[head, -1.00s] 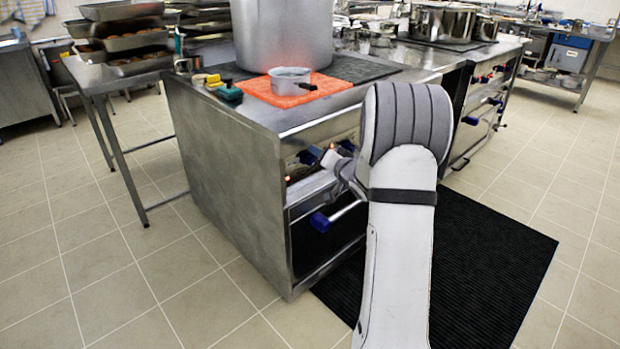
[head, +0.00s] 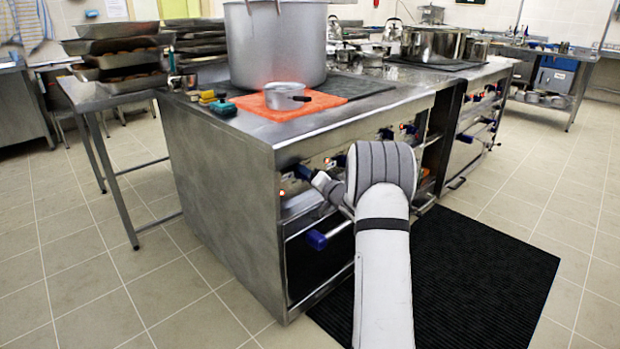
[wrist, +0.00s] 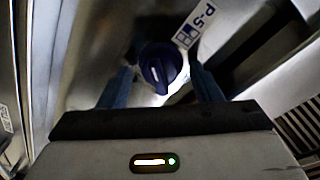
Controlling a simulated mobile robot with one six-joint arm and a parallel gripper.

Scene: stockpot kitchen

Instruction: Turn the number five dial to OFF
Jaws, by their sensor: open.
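In the wrist view, a dark blue round dial (wrist: 160,68) with a white pointer mark sits on a metal panel. A white label reading P-5 (wrist: 195,24) is beside it, up and to the right. My gripper (wrist: 161,76) is open, with one finger on each side of the dial; I cannot tell whether either finger touches it. I see no OFF marking.
A blue-ended oven rail (head: 317,240) juts out below the dials. A black floor mat (head: 470,270) lies in front.

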